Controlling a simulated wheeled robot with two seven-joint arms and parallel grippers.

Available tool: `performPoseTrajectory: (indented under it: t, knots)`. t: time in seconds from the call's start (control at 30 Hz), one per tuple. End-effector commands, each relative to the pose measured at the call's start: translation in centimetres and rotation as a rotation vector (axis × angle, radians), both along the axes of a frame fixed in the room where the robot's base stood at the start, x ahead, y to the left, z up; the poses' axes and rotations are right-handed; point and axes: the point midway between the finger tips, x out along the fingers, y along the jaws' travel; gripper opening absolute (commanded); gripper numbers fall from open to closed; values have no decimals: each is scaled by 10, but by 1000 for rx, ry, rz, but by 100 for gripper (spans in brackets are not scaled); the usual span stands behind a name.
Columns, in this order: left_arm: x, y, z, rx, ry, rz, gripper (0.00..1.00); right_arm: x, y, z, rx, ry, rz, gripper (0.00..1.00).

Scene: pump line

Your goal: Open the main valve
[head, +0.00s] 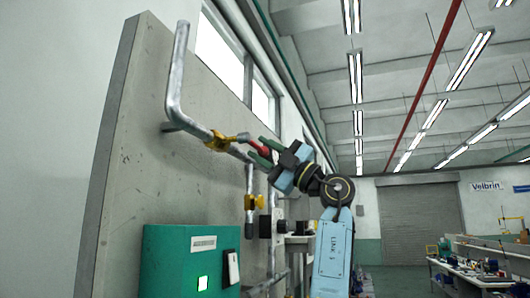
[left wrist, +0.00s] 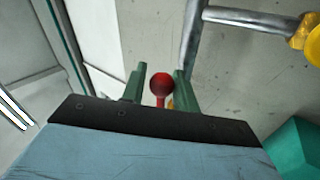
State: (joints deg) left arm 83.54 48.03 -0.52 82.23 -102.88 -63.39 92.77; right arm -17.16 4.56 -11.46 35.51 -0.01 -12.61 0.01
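The main valve (head: 220,141) is a yellow body on the grey pipe that runs across the upper panel. Its red handle (head: 259,149) points right along the pipe. My left gripper (head: 264,153) is at the handle's outer end, its green fingers on either side of the red part. In the left wrist view the handle's round red knob (left wrist: 161,84) shows between the fingertips of my left gripper (left wrist: 160,85). A gap shows on the knob's left, and the knob is close to the right finger. My right gripper is not in view.
The concrete panel (head: 130,215) stands close behind the pipe. A second yellow valve (head: 254,202) sits on a vertical pipe below. A teal box (head: 170,265) with a lit green button is at the lower left. A bench (head: 475,277) stands far right.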

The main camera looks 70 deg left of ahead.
Motion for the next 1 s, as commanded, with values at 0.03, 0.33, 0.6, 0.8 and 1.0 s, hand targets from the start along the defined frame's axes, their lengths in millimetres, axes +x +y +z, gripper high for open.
performPoseTrajectory:
  t: [0.03,0.33,0.6,0.8,1.0]
  knots:
    - [0,0,0,0,-1,0,36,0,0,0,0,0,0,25]
    - [0,0,-1,-2,-2,-1,44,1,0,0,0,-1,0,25]
    - [19,-13,-18,-1,2,-1,44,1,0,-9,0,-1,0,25]
    - [51,-35,-44,-2,2,-2,44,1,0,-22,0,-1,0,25]
    - [76,-54,-65,-1,0,-2,44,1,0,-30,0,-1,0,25]
